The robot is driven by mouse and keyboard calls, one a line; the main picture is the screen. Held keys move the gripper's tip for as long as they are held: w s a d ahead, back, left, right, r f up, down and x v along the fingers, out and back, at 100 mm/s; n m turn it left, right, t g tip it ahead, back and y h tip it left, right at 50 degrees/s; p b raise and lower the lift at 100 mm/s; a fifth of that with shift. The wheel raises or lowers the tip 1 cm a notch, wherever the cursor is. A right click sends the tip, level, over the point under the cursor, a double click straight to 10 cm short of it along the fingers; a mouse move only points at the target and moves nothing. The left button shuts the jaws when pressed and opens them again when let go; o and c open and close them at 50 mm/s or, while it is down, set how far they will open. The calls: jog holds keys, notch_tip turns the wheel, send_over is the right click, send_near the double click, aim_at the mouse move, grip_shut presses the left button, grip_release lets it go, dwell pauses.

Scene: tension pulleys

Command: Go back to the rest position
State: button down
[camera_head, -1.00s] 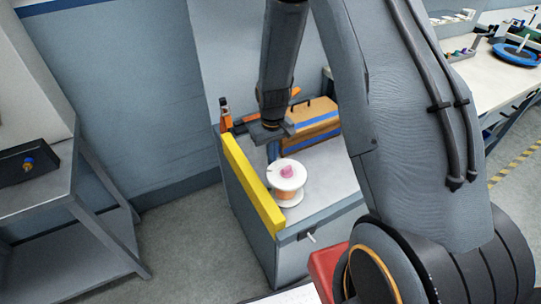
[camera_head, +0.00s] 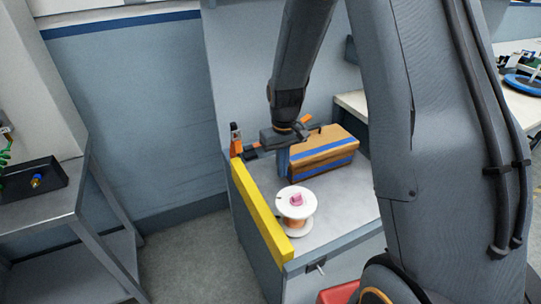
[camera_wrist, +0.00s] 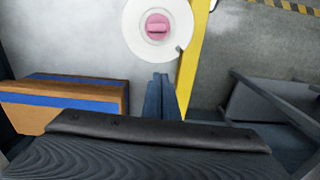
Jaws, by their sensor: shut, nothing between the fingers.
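My gripper (camera_wrist: 161,88) is shut and empty in the wrist view, with its blue-grey fingers together. In the head view it shows as the blue fingers (camera_head: 283,163) at the end of my arm, pointing down over the workbench. A white-flanged spool (camera_head: 296,212) with copper-coloured winding and a pink piece on top stands upright on the bench, apart from the fingers. It also shows in the wrist view (camera_wrist: 140,38), beyond the fingertips. The gap between fingertips and bench is hard to judge.
A brown box with blue bands (camera_head: 325,150) sits behind the spool. A yellow bar (camera_head: 262,208) runs along the bench's left edge. An orange tool (camera_head: 237,146) stands at the back left corner. A grey metal table with a black tray (camera_head: 33,180) is at the far left.

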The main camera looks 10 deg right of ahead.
jog(key=s+r+m, duration=0.1)
jog(key=s+r, duration=0.4)
jog(key=s, duration=0.3)
jog(key=s+r+t, duration=0.1)
jog(key=s+r, duration=0.4)
jog(key=s, duration=0.4)
jog(key=shift+a+m, duration=0.15)
jog(key=shift+m, duration=0.25)
jog(key=shift+r, duration=0.1)
